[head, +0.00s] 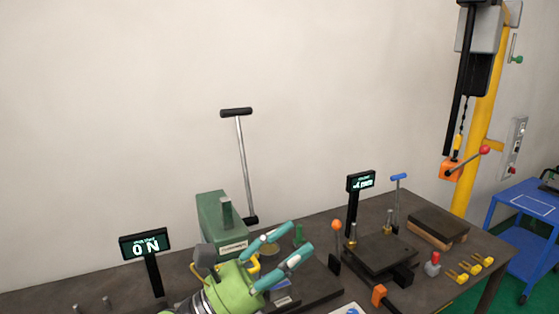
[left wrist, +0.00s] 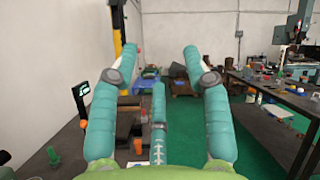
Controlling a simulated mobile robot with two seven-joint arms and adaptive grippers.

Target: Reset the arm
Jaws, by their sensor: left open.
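A tall silver lever arm (head: 243,165) with a black crossbar handle (head: 236,112) stands nearly upright, leaning slightly, behind the bench-top machine. Its foot is beside a green machine housing (head: 209,215). My left gripper (head: 290,245), green with teal fingers, is in front of the housing, to the lower right of the lever's foot and apart from the handle. Its fingers are spread and empty. They also show spread in the left wrist view (left wrist: 161,52). My gripper hides part of the machine's front. My right gripper is out of view.
A display (head: 145,244) reading "0 N" stands left. A second display (head: 360,181), a dark fixture plate (head: 378,254), an orange-knobbed lever (head: 336,225) and several yellow pieces are right on the dark bench (head: 480,244). A yellow post (head: 485,120) and blue cart (head: 520,210) stand beyond.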

